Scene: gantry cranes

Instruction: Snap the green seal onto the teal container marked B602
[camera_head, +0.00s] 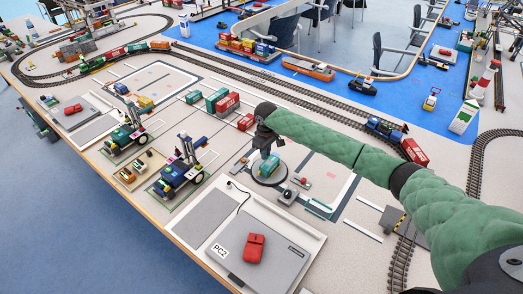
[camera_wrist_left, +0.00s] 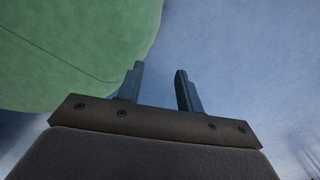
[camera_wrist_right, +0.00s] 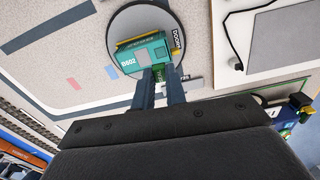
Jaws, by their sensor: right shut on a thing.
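The teal container marked B602 (camera_wrist_right: 137,61) sits on a round grey plate (camera_wrist_right: 119,30) in the right wrist view. In the head view, the container (camera_head: 268,167) shows partly below my right gripper (camera_head: 270,151), on the round plate (camera_head: 258,181). My right gripper (camera_wrist_right: 162,82) is at the container's near end, its fingers shut on the small green seal (camera_wrist_right: 159,74). The fingers hide much of the seal; I cannot tell whether it is seated. My left gripper (camera_wrist_left: 160,80) is open and empty in the left wrist view, and out of the head view.
A grey tray with a red block (camera_head: 254,248) stands in front. Toy crane vehicles (camera_head: 180,170) are to the left, red and green containers (camera_head: 226,101) behind. Rail tracks (camera_head: 310,97) cross behind.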

